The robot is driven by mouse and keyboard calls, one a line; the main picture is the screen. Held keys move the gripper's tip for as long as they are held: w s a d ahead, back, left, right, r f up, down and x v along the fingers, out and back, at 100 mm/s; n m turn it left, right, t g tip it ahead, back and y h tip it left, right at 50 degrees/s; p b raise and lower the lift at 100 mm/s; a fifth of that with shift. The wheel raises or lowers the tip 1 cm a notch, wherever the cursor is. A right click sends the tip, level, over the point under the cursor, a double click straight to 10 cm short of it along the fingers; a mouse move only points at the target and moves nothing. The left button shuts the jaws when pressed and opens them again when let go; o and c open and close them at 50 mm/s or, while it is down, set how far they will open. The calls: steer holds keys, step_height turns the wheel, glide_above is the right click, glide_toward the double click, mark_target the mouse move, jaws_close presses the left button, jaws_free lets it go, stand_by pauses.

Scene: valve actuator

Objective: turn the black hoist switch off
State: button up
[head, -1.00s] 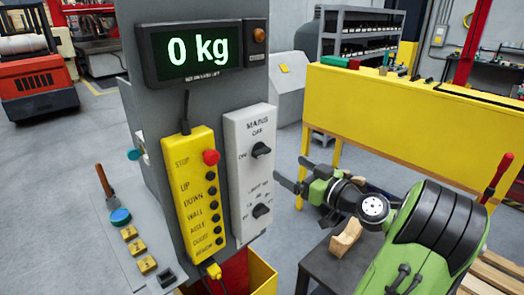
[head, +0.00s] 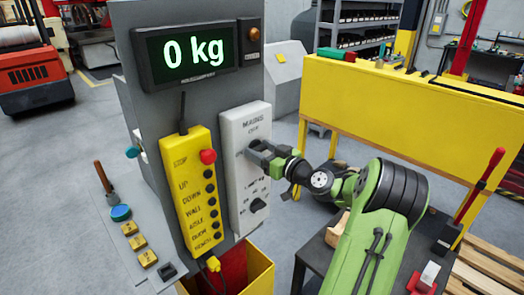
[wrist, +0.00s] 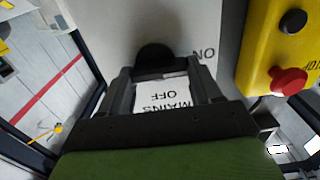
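A white switch panel (head: 232,128) on the grey post carries two black rotary switches, one above the other. The upper one, under the MAINS and OFF labels, is hidden behind my gripper in the head view, but this black knob (wrist: 155,56) shows in the wrist view. The lower black knob (head: 258,204) is uncovered; its label is too small to read. My gripper (head: 258,154) is at the upper switch. In the wrist view my gripper (wrist: 162,76) has its fingers apart, with the MAINS and OFF label between them and the knob at their tips. Contact cannot be told.
A yellow pendant (head: 196,190) with a red stop button (head: 208,156) and several black buttons is left of the panel. A display (head: 190,54) reading 0 kg is above. A yellow bin (head: 258,275) stands below. A yellow bench (head: 420,105) is at right.

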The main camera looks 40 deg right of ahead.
steer(key=c, duration=0.5)
steer(key=shift+o, duration=0.2)
steer(key=shift+m, duration=0.3)
steer(key=m, duration=0.3)
steer(key=shift+d+m, duration=0.1)
steer(key=shift+m, duration=0.2)
steer(key=m, duration=0.3)
steer(key=shift+d+r+m+p, duration=0.1)
steer(key=shift+d+m+p, duration=0.05)
steer(key=shift+m+p, duration=0.25)
steer(key=m+p, duration=0.1)
steer(key=m, duration=0.3)
steer(key=shift+d+p, duration=0.1)
steer(key=shift+p, duration=0.3)
steer(key=shift+d+m+p, duration=0.1)
steer(key=shift+m+p, duration=1.2)
steer(key=shift+m, duration=1.4)
steer(key=shift+f, duration=0.2)
